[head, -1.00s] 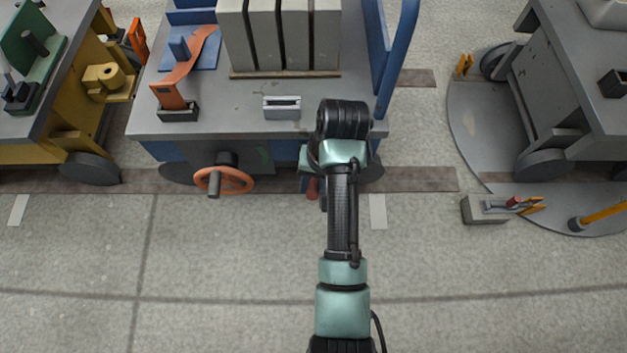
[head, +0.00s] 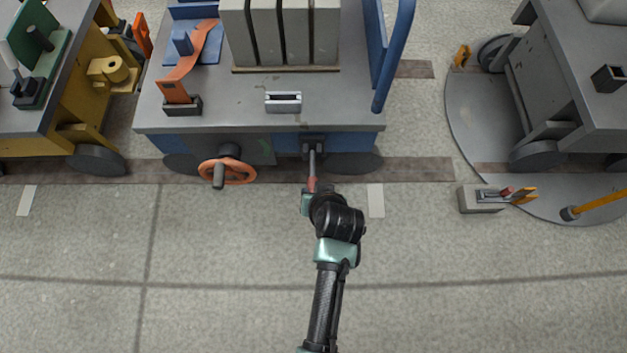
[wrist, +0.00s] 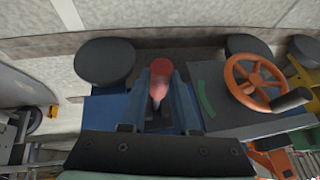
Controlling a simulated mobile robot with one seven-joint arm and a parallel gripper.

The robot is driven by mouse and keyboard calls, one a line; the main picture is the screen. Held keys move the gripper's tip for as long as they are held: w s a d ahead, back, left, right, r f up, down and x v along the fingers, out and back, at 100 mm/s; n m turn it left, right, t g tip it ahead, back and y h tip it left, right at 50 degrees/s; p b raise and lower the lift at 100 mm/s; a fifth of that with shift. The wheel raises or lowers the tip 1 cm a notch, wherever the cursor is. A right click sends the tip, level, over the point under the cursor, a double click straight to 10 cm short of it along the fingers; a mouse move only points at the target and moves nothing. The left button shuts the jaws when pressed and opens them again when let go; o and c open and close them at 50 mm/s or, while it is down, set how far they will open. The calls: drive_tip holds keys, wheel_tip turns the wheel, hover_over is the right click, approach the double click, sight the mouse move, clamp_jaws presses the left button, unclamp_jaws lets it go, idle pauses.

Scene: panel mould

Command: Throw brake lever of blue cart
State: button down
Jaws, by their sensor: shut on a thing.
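The blue cart (head: 350,142) has a grey top and stands on a rail strip. Its brake lever (head: 312,160) is a grey shaft with a red grip, projecting from a dark bracket on the cart's front toward me. In the wrist view the red grip (wrist: 161,68) sits between the two fingers of my gripper (wrist: 162,80), which is shut on it. In the head view my wrist hides most of the gripper, just in front of the grip.
An orange handwheel (head: 228,171) with a knob projects from the cart front, left of the lever. A yellow cart (head: 75,135) stands left. At right are a grey cart (head: 560,90) on a round plate and a small lever block (head: 482,199). Floor before the cart is clear.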

wheel_tip(320, 180, down, 6)
drive_tip(key=t+b, duration=0.6)
drive_tip(key=b, duration=0.6)
drive_tip(key=shift+w+n, duration=0.3)
drive_tip(key=shift+w, duration=0.15)
drive_tip(key=shift+w+t+b, duration=0.1)
drive_tip(key=shift+t+b, duration=0.2)
drive_tip(key=c, duration=0.7)
unclamp_jaws()
drive_tip(key=shift+o, duration=0.2)
drive_tip(key=p+v, duration=0.5)
drive_tip(key=v, duration=0.8)
drive_tip(key=shift+d, duration=0.2)
